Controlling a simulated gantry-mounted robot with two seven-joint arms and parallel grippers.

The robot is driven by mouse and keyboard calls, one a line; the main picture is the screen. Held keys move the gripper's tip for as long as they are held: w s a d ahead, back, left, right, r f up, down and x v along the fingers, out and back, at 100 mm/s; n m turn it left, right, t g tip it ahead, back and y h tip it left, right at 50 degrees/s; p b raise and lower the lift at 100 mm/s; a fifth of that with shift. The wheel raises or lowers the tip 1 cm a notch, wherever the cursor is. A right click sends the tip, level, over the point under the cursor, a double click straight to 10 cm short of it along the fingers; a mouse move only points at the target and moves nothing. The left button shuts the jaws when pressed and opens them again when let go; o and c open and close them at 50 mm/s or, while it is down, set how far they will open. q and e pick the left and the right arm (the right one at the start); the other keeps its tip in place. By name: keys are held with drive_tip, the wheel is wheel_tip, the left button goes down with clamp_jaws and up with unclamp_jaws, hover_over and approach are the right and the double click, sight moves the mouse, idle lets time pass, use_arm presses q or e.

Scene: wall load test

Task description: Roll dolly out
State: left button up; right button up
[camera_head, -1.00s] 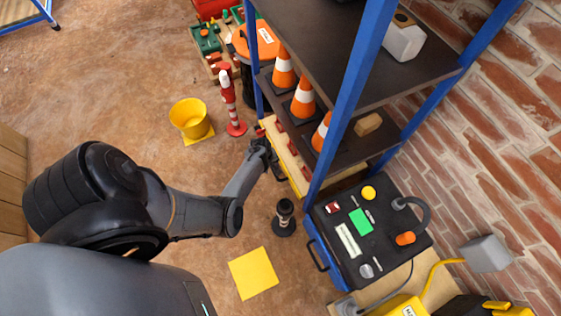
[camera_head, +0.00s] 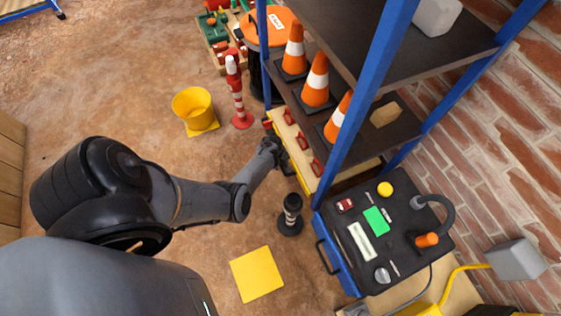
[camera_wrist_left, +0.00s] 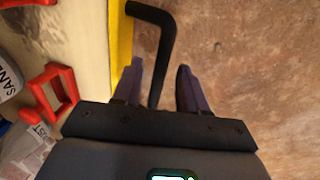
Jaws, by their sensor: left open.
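The dolly (camera_head: 294,143) is a low cream deck with a yellow edge and red clamp-like pieces, partly under the blue-framed shelf in the head view. Its far part is hidden by the shelf. In the left wrist view its deck (camera_wrist_left: 84,30) is at the left, and a bent black handle (camera_wrist_left: 156,50) stands out from the yellow edge. My left gripper (camera_head: 279,158) is at the dolly's outer edge. In the left wrist view the gripper (camera_wrist_left: 157,80) is open, with the lower end of the handle appearing between its fingers. My right gripper is not in view.
Traffic cones (camera_head: 316,82) stand on the shelf (camera_head: 385,135). A yellow bucket (camera_head: 193,107), a red-and-white post (camera_head: 236,92) and a short black post (camera_head: 291,215) stand on the floor. A blue-and-black case (camera_head: 385,235) is at the right. Floor left of the dolly is mostly clear.

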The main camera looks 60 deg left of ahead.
use_arm(q)
drive_tip(key=shift+w+d+f, duration=0.1)
drive_tip(key=shift+w+f, duration=0.05)
drive_tip(key=shift+f, duration=0.05)
drive_tip(key=shift+a, duration=0.25)
drive_tip(key=shift+c, duration=0.2)
drive_tip(key=shift+d, duration=0.1)
clamp_jaws()
